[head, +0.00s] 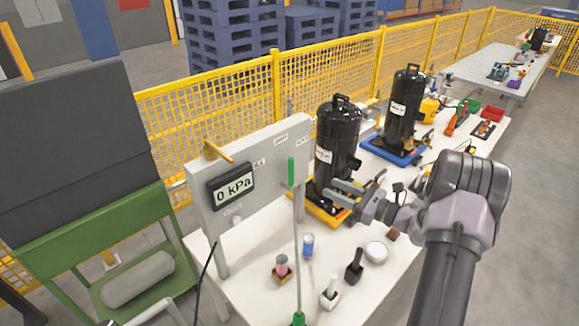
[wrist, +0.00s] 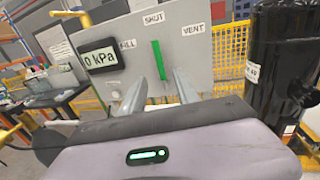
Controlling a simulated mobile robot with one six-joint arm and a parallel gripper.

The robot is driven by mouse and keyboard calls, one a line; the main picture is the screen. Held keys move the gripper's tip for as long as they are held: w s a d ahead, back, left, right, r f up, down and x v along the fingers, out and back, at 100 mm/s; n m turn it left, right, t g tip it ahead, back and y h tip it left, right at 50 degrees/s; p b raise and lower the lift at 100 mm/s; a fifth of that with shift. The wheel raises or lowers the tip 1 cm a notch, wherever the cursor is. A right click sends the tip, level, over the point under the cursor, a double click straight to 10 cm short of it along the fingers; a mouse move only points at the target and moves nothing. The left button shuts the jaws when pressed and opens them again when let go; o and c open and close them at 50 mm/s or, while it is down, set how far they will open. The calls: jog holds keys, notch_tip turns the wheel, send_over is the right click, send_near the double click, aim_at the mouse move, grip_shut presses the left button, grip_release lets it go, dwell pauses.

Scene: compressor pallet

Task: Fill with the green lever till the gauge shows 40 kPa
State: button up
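The gauge (head: 232,187) on the grey panel (head: 262,150) reads 0 kPa. The green lever (head: 291,172) stands upright; in the wrist view the lever (wrist: 159,60) lies below the SHUT label (wrist: 154,17), with the FILL label (wrist: 127,44) to its left and VENT (wrist: 193,29) to its right. My gripper (head: 338,190) is open and empty, to the right of the lever in the head view. In the wrist view its fingers (wrist: 157,88) are spread, with the lever between them in the picture and apparently farther away, not touched.
Two black compressors stand on the white table, one on a yellow tray (head: 328,213) behind my gripper, one on a blue tray (head: 392,151). A blue-capped bottle (head: 308,246), small brushes (head: 330,293) and a white round tub (head: 376,252) stand in front. A yellow fence (head: 255,90) runs behind.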

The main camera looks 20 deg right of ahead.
jog(key=b, duration=0.1)
send_over(291, 188)
jog(key=shift+w+d+f, duration=0.1)
jog(key=shift+w, duration=0.35)
grip_shut()
dwell(1.0)
